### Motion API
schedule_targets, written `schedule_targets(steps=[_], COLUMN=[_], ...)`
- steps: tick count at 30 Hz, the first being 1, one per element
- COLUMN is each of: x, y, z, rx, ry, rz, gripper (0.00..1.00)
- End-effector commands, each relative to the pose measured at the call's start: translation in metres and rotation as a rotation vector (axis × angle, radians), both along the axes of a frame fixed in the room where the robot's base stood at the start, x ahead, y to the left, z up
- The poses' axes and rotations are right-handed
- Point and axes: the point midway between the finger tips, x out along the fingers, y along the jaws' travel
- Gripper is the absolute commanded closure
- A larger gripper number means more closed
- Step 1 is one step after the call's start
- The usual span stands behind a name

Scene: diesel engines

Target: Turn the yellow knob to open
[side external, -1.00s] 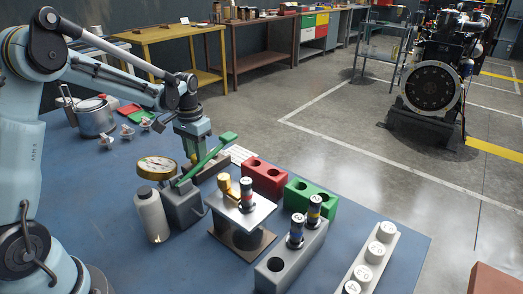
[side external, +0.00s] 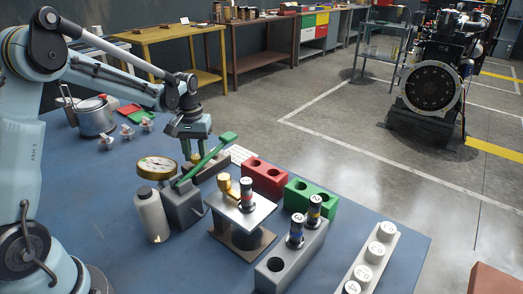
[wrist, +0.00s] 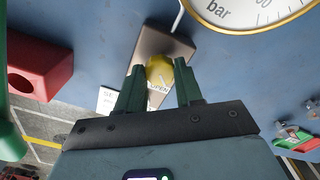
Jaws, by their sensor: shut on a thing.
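The yellow knob (wrist: 159,70) sits on a brownish-grey block (wrist: 170,42) in the wrist view. My gripper (wrist: 159,75) has one dark green finger on each side of the knob and is shut on it. A label reading "OPEN" shows just below the knob in the wrist view. In the side view my gripper (side external: 193,153) points down at the block (side external: 207,171), behind the gauge and green lever. The knob is mostly hidden between the fingers there.
A pressure gauge (side external: 157,168) on a grey pump with a green lever (side external: 208,158) stands close by, with a grey bottle (side external: 151,215) in front. A red two-hole block (side external: 264,177) and a metal stand (side external: 240,212) are to the right. A pot (side external: 96,118) is at left.

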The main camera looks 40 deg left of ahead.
Motion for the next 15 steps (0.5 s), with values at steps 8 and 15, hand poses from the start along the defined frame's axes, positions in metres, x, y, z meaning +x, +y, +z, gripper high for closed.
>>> schedule_targets(steps=[8,15], x=[-0.0006,-0.0004], y=[0.0,0.0], z=[0.0005,0.0003], rx=[-0.001,-0.001], ry=[0.002,0.001], rz=[0.004,0.003], gripper=[0.95,0.39])
